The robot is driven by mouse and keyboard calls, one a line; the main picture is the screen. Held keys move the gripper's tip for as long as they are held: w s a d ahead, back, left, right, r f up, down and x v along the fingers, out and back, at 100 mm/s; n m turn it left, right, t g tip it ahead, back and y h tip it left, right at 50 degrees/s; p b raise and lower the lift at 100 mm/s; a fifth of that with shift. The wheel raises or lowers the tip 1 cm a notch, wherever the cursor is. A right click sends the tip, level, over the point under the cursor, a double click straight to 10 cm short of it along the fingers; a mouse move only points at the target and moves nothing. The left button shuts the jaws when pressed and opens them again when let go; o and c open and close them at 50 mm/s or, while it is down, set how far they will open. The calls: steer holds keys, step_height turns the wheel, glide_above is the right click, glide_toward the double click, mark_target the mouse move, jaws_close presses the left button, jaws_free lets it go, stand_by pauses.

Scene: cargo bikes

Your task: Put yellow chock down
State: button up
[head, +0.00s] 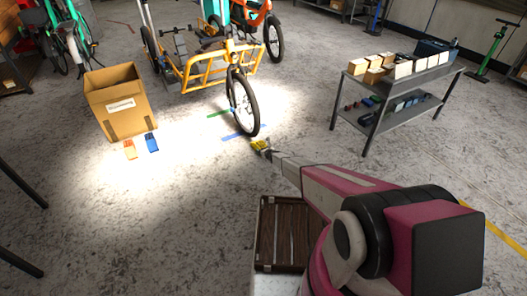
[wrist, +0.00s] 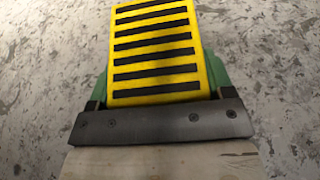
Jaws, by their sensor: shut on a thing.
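The yellow chock (wrist: 155,55), with black stripes across its face, fills the upper middle of the wrist view. My gripper (wrist: 155,88) is shut on it, with a green finger showing on each side. In the head view the chock (head: 260,144) is small, at the end of my outstretched arm, just in front of the front wheel of the yellow cargo bike (head: 243,103). Only bare concrete floor shows behind the chock in the wrist view. I cannot tell whether the chock touches the floor.
A cardboard box (head: 120,104) stands at the left, with an orange chock (head: 130,149) and a blue chock (head: 152,142) on the floor before it. Blue floor tape (head: 243,133) and green tape (head: 219,113) lie by the wheel. A grey bench (head: 395,86) with boxes stands right.

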steer(key=shift+f, duration=0.2)
steer(key=o, duration=1.4)
